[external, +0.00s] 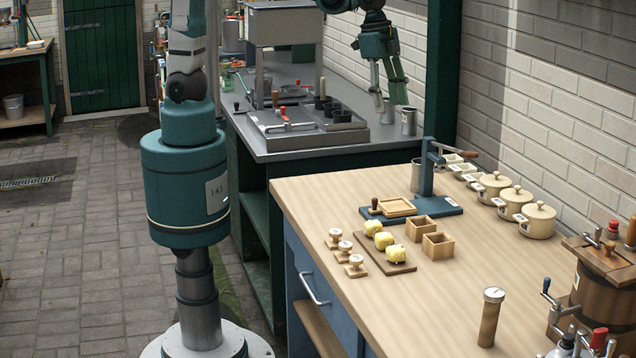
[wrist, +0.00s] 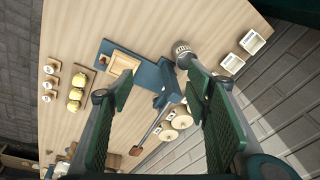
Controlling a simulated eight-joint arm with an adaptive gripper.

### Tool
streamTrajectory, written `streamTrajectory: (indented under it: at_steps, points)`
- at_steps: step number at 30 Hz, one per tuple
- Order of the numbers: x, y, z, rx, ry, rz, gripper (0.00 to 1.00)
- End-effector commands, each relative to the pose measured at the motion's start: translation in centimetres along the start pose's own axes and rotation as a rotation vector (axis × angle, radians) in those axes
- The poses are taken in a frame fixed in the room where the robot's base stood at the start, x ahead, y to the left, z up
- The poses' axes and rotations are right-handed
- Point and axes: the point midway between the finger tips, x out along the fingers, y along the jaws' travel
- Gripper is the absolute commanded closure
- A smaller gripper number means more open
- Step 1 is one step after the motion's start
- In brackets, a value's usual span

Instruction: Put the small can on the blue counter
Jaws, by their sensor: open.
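My gripper (external: 388,92) is open and empty, above the grey counter near the brick wall. In the wrist view my gripper (wrist: 160,90) shows its two fingers wide apart with nothing between them. Below it in the external view, a small metal can (external: 409,121) stands upright on the grey counter (external: 370,137), with another metal can (external: 388,111) just behind. The blue counter (external: 450,290) has a pale wooden top and blue cabinet sides. A third metal can (external: 416,177) stands on it behind the blue press. I cannot tell which can is the small one.
The blue press (external: 428,175) rises at the blue counter's far end. Lidded pots (external: 537,221) line the wall side. A board with yellow lumps (external: 384,243), wooden boxes (external: 437,246) and a wooden churn (external: 604,285) also stand there. Bare wood lies in the middle front.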

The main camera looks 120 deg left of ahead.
Motion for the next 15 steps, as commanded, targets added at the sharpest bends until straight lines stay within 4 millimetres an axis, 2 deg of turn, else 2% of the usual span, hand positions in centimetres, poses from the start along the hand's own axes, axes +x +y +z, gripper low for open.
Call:
streamTrajectory:
  at_steps: [3,15]
  points:
    - [-1.6,1.4,1.1,-0.017,0.026,-0.009,0.52]
    - [-5.7,5.5,4.7,-0.078,0.12,-0.034,0.52]
